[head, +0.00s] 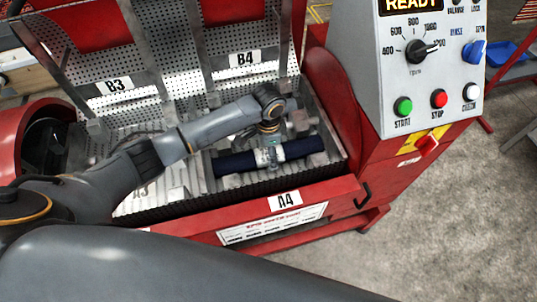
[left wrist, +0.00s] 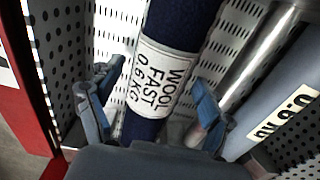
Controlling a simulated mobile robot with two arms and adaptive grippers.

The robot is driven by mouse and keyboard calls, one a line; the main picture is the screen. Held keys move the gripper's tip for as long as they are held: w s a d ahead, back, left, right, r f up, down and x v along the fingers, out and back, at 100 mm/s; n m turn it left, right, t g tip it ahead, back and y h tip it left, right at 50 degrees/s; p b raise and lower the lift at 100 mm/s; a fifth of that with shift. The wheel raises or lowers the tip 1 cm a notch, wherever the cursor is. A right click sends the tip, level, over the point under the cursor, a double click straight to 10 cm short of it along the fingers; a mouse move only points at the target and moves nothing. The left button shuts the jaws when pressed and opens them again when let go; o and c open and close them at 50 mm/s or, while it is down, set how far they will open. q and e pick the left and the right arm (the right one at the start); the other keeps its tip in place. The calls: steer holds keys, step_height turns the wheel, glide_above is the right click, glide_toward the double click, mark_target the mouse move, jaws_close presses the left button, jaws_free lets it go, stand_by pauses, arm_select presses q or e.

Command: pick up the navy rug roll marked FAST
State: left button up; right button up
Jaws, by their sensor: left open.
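The navy rug roll (head: 302,148) lies in the red machine's compartment marked A4. In the left wrist view the navy roll (left wrist: 180,28) carries a white label reading WOOL FAST 0.6 KG. My left gripper (head: 267,155) is over the middle of the roll, at its label. In the left wrist view my left gripper (left wrist: 152,108) is open, with one finger on each side of the roll. I cannot tell whether the fingers touch it. The roll's near end is hidden behind the gripper's body. My right gripper is out of view.
A grey-blue cylinder (left wrist: 282,82) with a 0.6 KG label lies right of the roll in the wrist view. Perforated metal walls marked B3 (head: 113,86) and B4 (head: 244,58) stand behind.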

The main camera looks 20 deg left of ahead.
arm_select(q)
steer(key=shift+c, duration=0.3)
steer(key=shift+r, duration=0.1)
steer(key=c, duration=1.6)
